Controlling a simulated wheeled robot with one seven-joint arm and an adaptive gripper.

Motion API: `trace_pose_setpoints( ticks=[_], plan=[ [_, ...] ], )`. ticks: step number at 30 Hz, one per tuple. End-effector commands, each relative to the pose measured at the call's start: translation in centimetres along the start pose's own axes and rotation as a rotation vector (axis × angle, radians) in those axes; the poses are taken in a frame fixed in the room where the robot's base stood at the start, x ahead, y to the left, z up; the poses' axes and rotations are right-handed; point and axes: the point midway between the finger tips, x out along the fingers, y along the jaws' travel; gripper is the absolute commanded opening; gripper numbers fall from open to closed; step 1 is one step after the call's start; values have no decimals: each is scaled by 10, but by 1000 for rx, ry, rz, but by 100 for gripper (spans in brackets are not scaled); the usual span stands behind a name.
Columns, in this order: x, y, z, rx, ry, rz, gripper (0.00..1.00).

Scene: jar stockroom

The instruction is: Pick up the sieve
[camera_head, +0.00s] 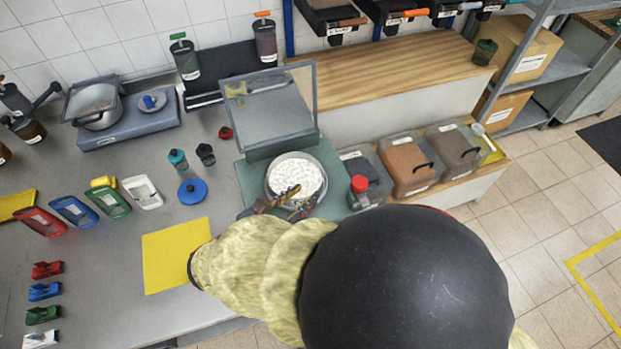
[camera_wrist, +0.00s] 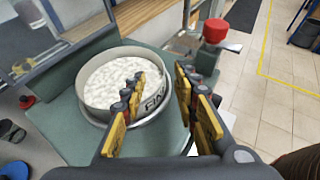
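The sieve (camera_head: 296,160) is a round, pale metal ring holding white granular material. It sits on a green platform (camera_head: 247,185) with a raised clear panel behind it. In the wrist view the sieve's wall (camera_wrist: 150,108) carries a dark printed label, partly hidden by a finger. My gripper (camera_head: 293,200) is at the near side of the sieve. In the wrist view my gripper (camera_wrist: 160,92) is open, its left finger in front of the ring and its right finger to the right of the rim. I cannot tell whether either finger touches it.
Lidded bins (camera_head: 410,167) line the counter farther right. A blue lid (camera_head: 192,191) and small bottles are left of the platform. A yellow sheet (camera_head: 176,256) lies flat on the counter.

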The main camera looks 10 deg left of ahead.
Motion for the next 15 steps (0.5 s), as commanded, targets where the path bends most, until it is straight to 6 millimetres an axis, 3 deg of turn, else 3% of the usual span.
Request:
trace_pose_setpoints(
  ticks=[15],
  plan=[
    [61,-2,-5,0,-1,-4,30]
  ],
)
